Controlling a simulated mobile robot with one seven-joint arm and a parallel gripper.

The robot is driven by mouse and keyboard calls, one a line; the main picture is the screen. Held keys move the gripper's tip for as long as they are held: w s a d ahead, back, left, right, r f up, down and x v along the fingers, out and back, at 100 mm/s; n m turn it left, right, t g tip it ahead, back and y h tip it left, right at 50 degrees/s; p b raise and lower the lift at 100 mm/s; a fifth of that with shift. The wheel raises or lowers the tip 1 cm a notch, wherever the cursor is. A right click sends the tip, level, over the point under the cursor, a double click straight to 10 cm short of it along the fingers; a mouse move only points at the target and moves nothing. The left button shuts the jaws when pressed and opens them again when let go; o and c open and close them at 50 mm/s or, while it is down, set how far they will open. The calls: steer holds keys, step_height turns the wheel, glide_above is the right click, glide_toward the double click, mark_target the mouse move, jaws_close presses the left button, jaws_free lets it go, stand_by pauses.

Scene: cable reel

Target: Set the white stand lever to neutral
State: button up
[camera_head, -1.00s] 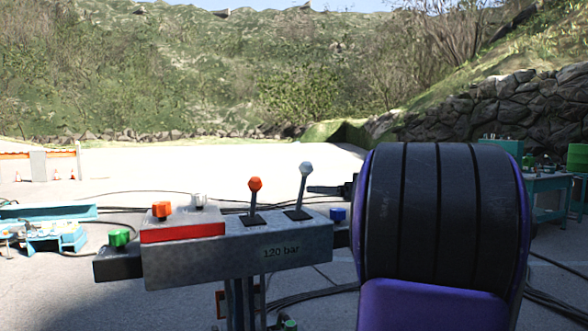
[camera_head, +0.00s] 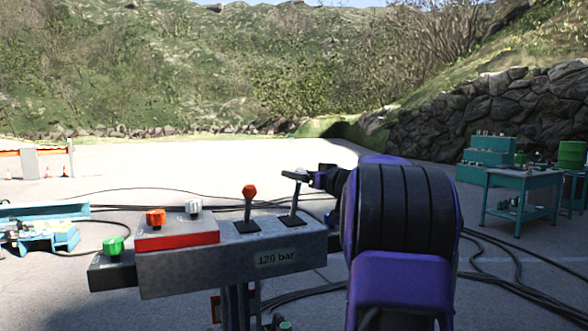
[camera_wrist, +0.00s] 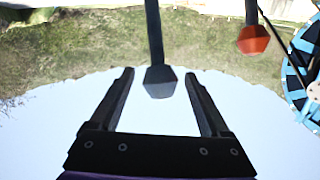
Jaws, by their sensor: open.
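The white stand lever (camera_head: 294,205) rises from the right slot of the grey control stand (camera_head: 230,262) and leans slightly right in the head view. Its knob is largely hidden behind my gripper (camera_head: 294,176) there. In the wrist view the pale grey knob (camera_wrist: 160,84) sits between the two fingertips of my gripper (camera_wrist: 159,75), with a gap on each side. My gripper is open and does not hold the lever.
An orange-red lever (camera_head: 249,192) stands left of the white one and also shows in the wrist view (camera_wrist: 252,40). Orange (camera_head: 156,217), white (camera_head: 193,208) and green (camera_head: 114,247) knobs sit further left. A teal table (camera_head: 520,180) stands at the right.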

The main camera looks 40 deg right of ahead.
steer(key=shift+w+p, duration=0.3)
steer(key=shift+w, duration=1.25)
jaws_close()
